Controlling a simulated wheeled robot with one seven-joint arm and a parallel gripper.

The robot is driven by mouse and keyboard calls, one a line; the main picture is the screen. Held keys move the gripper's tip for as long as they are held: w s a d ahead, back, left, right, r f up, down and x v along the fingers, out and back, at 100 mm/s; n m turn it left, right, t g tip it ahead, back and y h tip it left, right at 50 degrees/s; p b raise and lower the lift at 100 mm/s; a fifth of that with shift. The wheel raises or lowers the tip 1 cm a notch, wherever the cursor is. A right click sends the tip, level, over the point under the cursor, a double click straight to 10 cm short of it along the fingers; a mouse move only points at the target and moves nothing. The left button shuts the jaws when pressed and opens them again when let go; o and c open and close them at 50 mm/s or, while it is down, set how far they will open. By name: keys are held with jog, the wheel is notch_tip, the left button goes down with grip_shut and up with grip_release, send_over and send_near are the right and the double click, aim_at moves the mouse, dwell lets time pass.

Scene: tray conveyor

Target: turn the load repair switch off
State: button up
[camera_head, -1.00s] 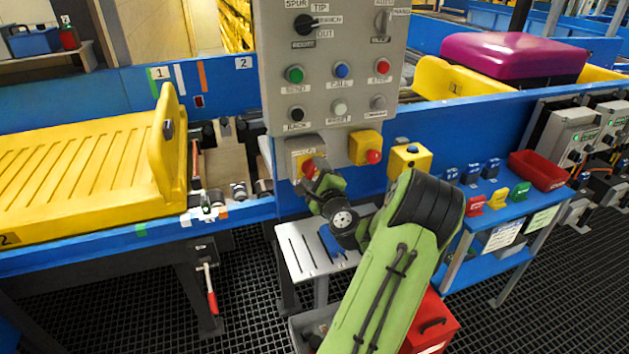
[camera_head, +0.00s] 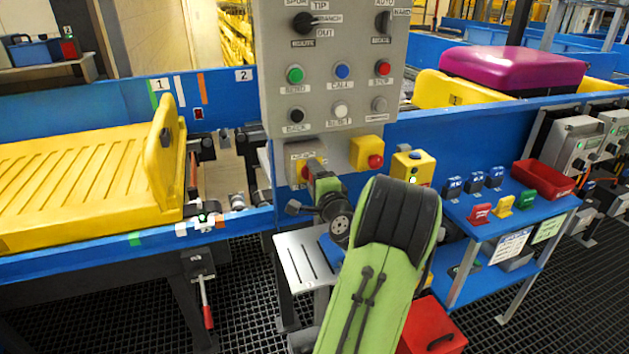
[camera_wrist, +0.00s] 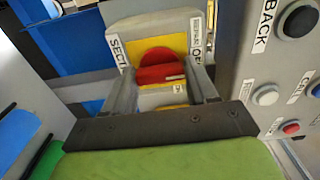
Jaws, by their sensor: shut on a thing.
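The switch is a red rotary knob (camera_wrist: 160,66) on a yellow plate, on the front of a small grey box (camera_wrist: 190,22) with white labels. The label letters are only partly readable. In the head view the box (camera_head: 297,150) hangs under the control panel, and little of the red knob (camera_head: 306,169) shows behind my wrist. My gripper (camera_wrist: 166,92) is shut on the knob, one finger on each side of it. In the head view my gripper (camera_head: 316,178) is at the box front, mostly hidden by my own wrist.
The grey control panel (camera_head: 270,70) with buttons and selectors is just above. A yellow box with a red button (camera_head: 374,161) sits close to the right. A yellow tray (camera_head: 90,180) is left.

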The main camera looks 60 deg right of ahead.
jog(key=o, duration=1.1)
jog(key=shift+c, duration=0.2)
jog(key=shift+s, duration=0.1)
jog(key=b+v, duration=0.4)
jog(key=v, duration=1.1)
jog(key=shift+s+a, duration=0.2)
jog(key=shift+a, duration=0.1)
